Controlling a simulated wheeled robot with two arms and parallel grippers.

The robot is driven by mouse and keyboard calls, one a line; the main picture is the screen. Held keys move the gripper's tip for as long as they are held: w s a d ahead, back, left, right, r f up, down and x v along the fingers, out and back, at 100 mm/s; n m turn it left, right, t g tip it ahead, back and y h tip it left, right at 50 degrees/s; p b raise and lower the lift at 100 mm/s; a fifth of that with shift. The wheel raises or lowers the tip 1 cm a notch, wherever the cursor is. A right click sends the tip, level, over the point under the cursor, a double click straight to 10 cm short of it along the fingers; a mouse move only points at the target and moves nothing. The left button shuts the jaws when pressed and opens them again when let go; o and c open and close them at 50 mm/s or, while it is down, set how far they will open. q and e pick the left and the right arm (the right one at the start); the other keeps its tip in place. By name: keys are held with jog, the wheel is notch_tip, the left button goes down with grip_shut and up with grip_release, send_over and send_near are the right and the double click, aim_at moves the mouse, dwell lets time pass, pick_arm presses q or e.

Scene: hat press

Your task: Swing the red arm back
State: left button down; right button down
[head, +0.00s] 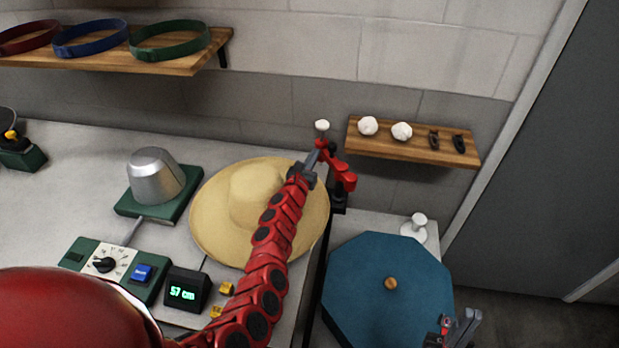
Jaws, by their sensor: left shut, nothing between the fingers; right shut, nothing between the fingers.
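The red arm (343,178) is a short red part beside a dark post, just right of the straw hat (212,215). A white knob (322,125) shows just above it; I cannot tell whether it belongs to the red arm. My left gripper (317,150) is shut and empty, right against or just in front of the red arm's upper left end; contact is unclear. My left arm hides part of the hat's right side. My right gripper (470,322) is shut and empty at the bottom right, over the edge of a blue octagonal top.
The blue octagonal top (358,285) has a wooden knob. A wall shelf (357,147) holds white balls and dark clips. A metal hat block (154,177), a dial panel (102,262) and a 57 cm display (184,291) stand left. Hat bands lie on the upper shelf (110,60).

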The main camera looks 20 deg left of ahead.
pick_arm(q)
jog(key=shift+w+d+f+b, duration=0.25)
jog(key=shift+w+d+b, duration=0.25)
jog(key=shift+w+b, duration=0.1)
jog(key=shift+w+r+b, duration=0.1)
jog(key=shift+w+b, duration=0.2)
jog(key=shift+b, duration=0.05)
jog(key=shift+d, duration=0.1)
jog(key=shift+r, duration=0.1)
